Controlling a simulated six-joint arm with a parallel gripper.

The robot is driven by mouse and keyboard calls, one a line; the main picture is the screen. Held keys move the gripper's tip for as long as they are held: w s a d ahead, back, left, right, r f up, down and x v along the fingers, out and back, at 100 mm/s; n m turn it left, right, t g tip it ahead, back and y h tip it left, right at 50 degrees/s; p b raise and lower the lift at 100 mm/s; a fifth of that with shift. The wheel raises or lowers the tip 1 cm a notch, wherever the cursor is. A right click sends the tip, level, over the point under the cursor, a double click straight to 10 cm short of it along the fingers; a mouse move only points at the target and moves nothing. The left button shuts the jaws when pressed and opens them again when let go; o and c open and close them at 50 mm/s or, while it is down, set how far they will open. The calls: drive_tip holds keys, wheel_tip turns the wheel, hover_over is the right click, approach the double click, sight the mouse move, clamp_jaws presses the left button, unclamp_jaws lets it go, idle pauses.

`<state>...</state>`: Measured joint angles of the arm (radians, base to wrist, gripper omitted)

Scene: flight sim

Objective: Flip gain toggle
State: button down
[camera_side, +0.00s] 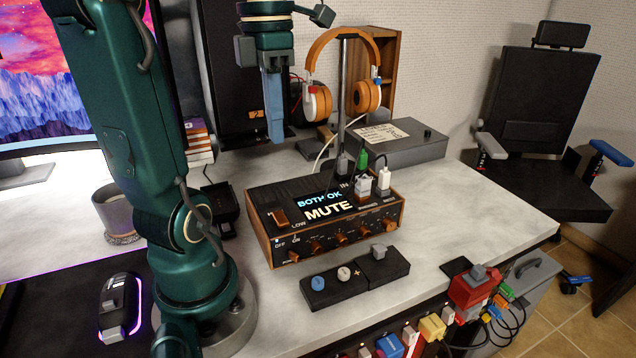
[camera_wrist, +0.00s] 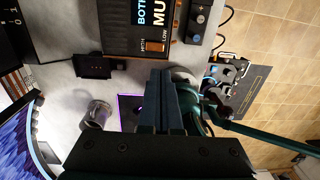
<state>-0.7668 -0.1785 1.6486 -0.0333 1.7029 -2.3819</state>
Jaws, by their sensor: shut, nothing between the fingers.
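The amplifier is a dark box with wooden sides (camera_side: 262,238), standing on the desk; its top also shows in the wrist view (camera_wrist: 120,42). Its screen (camera_side: 325,205) reads "BOTH OK" and "MUTE". The gain toggle is an orange-brown rocker (camera_side: 279,217) on the left of the top, near the "LOW" label. In the wrist view the gain toggle (camera_wrist: 155,46) lies just beyond my fingertips. My gripper (camera_side: 276,138) is shut and empty, pointing down, high above and apart from the amplifier. Its fingers (camera_wrist: 161,74) are pressed together in the wrist view.
Several plugs (camera_side: 372,180) and cables rise from the amplifier's back right. Headphones (camera_side: 318,102) hang on a stand behind it. A dark block with knobs (camera_side: 355,281) lies in front. A mug (camera_side: 118,212) and a mouse (camera_side: 120,307) are at the left. Bare desk lies right.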

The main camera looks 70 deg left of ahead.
sight(284, 221)
drive_tip(key=shift+f, duration=0.15)
drive_tip(key=f, duration=1.3)
drive_tip(key=shift+d+f, duration=0.3)
drive_tip(key=shift+f, duration=0.05)
drive_tip(key=shift+d+f, duration=0.25)
drive_tip(key=shift+f, duration=0.2)
drive_tip(key=shift+a, duration=0.15)
